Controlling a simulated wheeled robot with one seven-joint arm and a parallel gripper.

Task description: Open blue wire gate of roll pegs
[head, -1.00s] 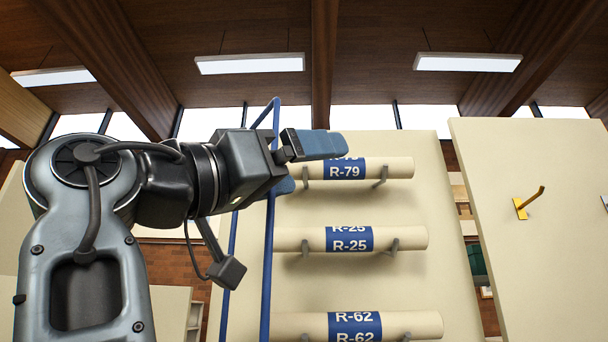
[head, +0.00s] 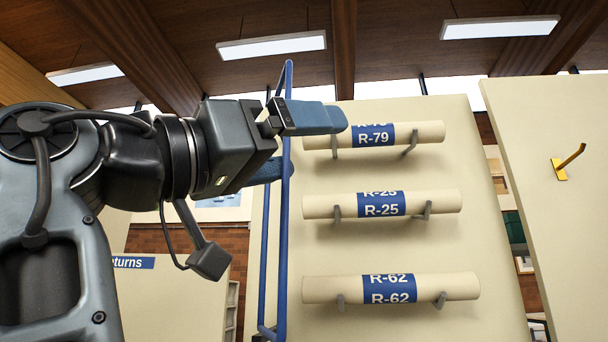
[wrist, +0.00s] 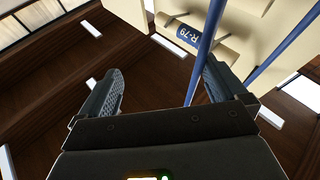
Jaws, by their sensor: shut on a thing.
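The blue wire gate (head: 284,230) is a tall, narrow loop of blue bar at the left side of the cream peg panel (head: 440,247). It shows nearly edge-on, left of the rolls and not across their middles. Three cream rolls with blue labels, R-79 (head: 420,133), R-25 (head: 440,202) and R-62 (head: 455,286), lie on grey pegs. My gripper (head: 288,143) is at the gate's upper part, shut on its bar. In the wrist view the gate bar (wrist: 207,45) runs between the fingers, nearer the right one; the exact contact is hidden.
Another cream panel (head: 530,200) with a yellow hook (head: 568,163) stands at the right. A low cream unit with a blue "Returns" sign (head: 133,262) stands at the lower left. A brick wall shows behind.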

